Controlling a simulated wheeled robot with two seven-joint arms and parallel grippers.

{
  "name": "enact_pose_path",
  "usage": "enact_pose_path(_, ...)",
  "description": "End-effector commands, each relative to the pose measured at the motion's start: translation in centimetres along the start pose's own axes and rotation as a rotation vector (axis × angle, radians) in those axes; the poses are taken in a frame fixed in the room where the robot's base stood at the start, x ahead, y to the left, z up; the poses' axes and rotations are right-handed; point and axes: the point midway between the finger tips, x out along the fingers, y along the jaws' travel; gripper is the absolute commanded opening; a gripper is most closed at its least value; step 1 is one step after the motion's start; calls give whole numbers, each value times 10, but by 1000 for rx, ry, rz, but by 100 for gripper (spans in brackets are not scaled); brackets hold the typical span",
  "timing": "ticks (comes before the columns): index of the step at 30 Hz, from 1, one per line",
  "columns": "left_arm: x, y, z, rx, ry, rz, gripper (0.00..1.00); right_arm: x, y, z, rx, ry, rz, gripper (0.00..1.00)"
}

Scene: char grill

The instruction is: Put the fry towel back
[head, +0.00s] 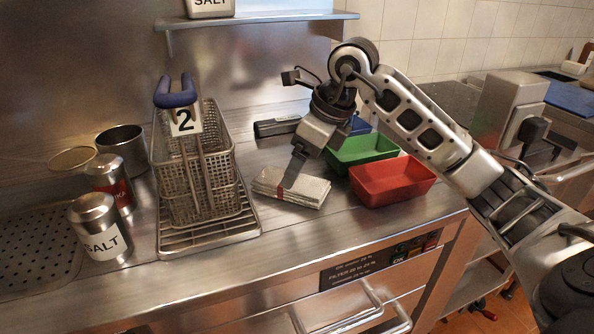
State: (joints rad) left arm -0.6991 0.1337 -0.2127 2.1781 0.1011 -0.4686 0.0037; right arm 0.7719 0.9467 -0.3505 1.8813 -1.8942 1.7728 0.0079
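The fry towel (310,190), a folded off-white cloth with a red stripe, lies flat on the steel counter in the middle of the head view. My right gripper (292,178) comes down over it from above, its fingers pointing down at the towel's middle. The fingertips look to be at or just above the cloth; I cannot tell whether they touch it. One finger hides the other, so the gap between them is not clear. My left gripper is not in view.
A wire fry basket (190,175) marked 2 stands on a rack to the left. Salt (100,228) and red-labelled (110,178) shakers stand further left. Green (362,152) and red (392,182) trays sit close to the towel's right. The counter in front is clear.

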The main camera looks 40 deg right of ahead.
Motion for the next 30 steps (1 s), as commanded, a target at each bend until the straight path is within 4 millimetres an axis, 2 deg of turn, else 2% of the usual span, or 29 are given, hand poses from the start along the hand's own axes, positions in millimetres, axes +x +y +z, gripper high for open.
enact_pose_path(1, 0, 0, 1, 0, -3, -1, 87, -14, -1, 1, 0, -5, -5, 83)
enact_pose_path(6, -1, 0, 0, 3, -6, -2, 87, -50, -1, 1, 0, -3, -4, 83)
enact_pose_path(12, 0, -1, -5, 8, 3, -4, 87, -77, 0, 1, -1, -1, -1, 83)
enact_pose_path(17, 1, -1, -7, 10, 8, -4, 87, -84, 0, 0, 0, 0, -1, 83)
enact_pose_path(30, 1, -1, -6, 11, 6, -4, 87, -84, 0, 0, 0, 0, 0, 83)
